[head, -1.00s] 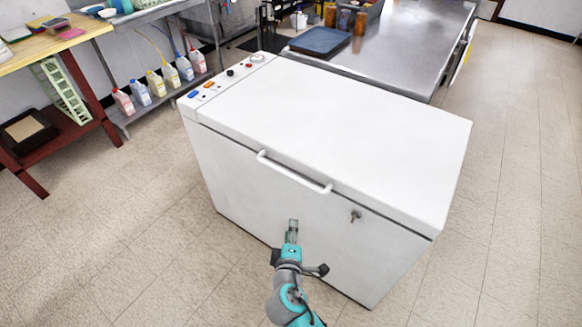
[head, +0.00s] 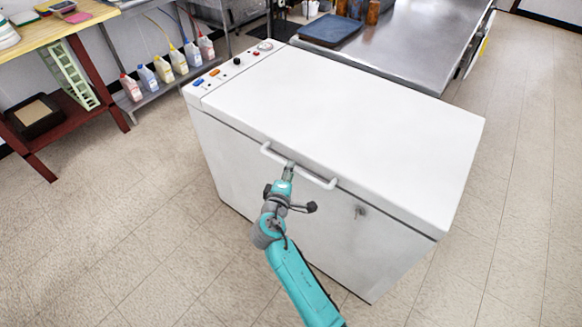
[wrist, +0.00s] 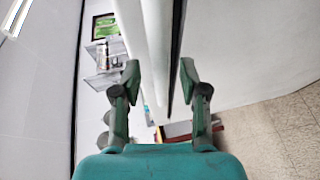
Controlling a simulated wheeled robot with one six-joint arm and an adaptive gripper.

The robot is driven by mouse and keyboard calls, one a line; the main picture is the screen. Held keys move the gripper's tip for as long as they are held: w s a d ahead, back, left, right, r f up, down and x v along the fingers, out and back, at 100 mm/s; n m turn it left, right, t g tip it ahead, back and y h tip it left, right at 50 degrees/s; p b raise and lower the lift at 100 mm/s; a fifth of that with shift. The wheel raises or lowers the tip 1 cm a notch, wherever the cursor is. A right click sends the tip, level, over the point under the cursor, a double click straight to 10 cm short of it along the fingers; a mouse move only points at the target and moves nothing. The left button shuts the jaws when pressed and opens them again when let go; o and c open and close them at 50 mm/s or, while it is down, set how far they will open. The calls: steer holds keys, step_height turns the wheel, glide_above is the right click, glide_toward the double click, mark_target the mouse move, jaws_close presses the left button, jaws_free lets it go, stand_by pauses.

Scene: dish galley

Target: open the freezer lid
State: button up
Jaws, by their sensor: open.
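The white chest freezer (head: 240,160) stands in the middle of the head view with its lid (head: 350,105) shut flat. A white bar handle (head: 313,178) runs along the lid's front edge. My gripper (head: 289,164) is at the middle of this handle, with the arm reaching up from below. In the wrist view, my open gripper (wrist: 159,75) has one finger on each side of the white handle bar (wrist: 146,45). The fingers look apart from the bar, though contact is hard to tell. The fingertips are partly hidden in the head view.
Control buttons (head: 215,72) line the lid's left end, and a key lock (head: 360,211) is on the front. A steel counter (head: 425,45) stands behind. Several bottles (head: 163,68) sit on a low shelf at left. The floor in front and right is clear.

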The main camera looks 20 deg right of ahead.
steer(key=shift+x, duration=1.3)
steer(key=shift+c, duration=0.2)
jaws_close()
